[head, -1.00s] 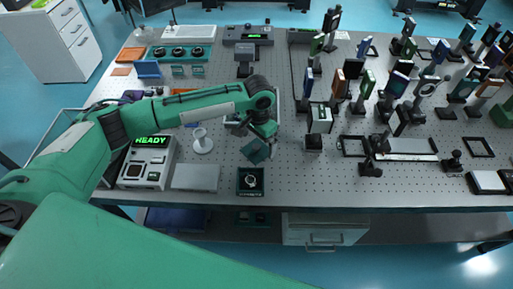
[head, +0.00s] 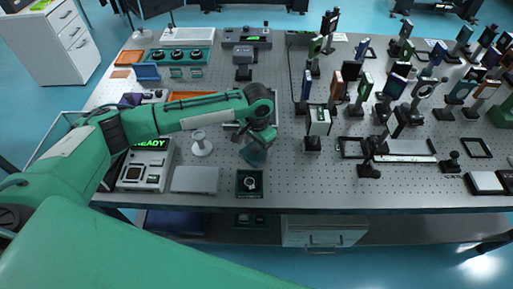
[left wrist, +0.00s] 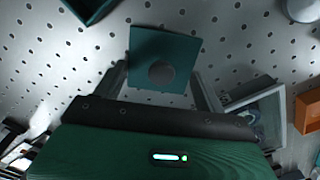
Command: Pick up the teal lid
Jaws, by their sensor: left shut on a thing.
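The teal lid (head: 253,155) is a thin square plate with a round dark grey knob, seen in the middle of the left wrist view (left wrist: 146,48). My left gripper (head: 258,141) is shut on it, with one finger on each side in the left wrist view (left wrist: 162,78). In the head view the lid hangs tilted under the gripper, just behind an open dark teal box (head: 250,193). The box holds a pale round item (head: 250,181). A corner of the box shows at the top left of the left wrist view (left wrist: 91,8). My right gripper is out of view.
A white stand (head: 201,146), a grey flat plate (head: 195,180) and a device reading READY (head: 146,168) are left of the box. Many post-mounted optics crowd the table's right side, including a black-and-white one (head: 318,123). The perforated tabletop (head: 300,185) right of the box is clear.

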